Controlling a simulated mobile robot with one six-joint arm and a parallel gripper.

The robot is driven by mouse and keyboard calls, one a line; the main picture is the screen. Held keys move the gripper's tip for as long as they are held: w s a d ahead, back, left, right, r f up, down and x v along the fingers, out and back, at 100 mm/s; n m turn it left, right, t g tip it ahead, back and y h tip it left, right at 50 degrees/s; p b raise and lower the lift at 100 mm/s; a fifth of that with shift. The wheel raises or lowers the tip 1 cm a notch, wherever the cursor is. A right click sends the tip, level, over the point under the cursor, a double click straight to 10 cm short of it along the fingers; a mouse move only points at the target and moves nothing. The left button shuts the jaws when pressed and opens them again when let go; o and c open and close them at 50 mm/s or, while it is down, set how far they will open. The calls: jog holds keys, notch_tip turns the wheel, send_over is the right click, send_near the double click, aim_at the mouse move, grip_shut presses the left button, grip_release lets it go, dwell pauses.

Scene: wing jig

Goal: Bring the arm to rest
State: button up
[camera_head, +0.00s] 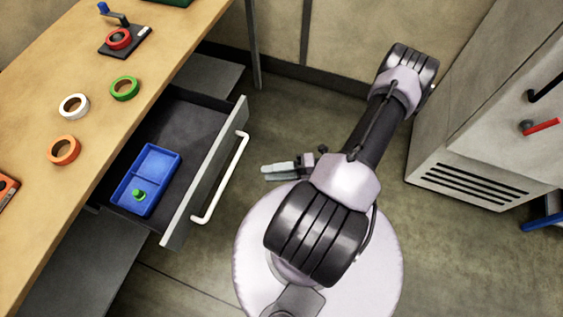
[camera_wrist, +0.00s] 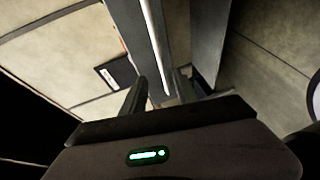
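My arm is folded over my round base in the head view. My gripper (camera_head: 268,172) is beside the base, with its pale fingers pointing left toward the open drawer's handle (camera_head: 221,178) and clear floor between them. In the wrist view, my gripper (camera_wrist: 161,92) shows two dark fingers standing apart, with nothing held between them. The gripper is open and empty.
The open drawer (camera_head: 205,172) holds a blue tray (camera_head: 149,161) with a green knobbed piece (camera_head: 138,194). Tape rings (camera_head: 124,88) and a black fixture (camera_head: 130,42) sit on the wooden bench (camera_head: 52,105). A grey cabinet (camera_head: 477,140) stands right. Floor between is free.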

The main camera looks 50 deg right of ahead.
jog(key=v, duration=0.2)
jog(key=shift+s+d, duration=0.25)
jog(key=w+a+r+n+g+h, duration=0.1)
jog(key=w+a+r+n+g, duration=0.2)
jog(key=r+n, duration=0.45)
jog(key=w+a+r+n+g+h, duration=0.1)
jog(key=w+r+n+g, duration=0.25)
jog(key=r+n, duration=0.4)
jog(key=w+a+r+n+g+h, duration=0.1)
jog(key=w+a+r+n+g, duration=0.1)
jog(key=r+n+g, duration=0.5)
jog(key=s+a+r+n+t+h, duration=0.2)
jog(key=a+r+n+t, duration=0.1)
jog(key=a+r+n, duration=0.4)
jog(key=s+a+r+n+t+h, duration=0.2)
jog(key=a+r+n, duration=0.5)
jog(key=n, duration=0.6)
jog(key=shift+s+r+n+t+h+b, duration=0.4)
jog(key=shift+t+h, duration=0.3)
jog(key=shift+t, duration=0.45)
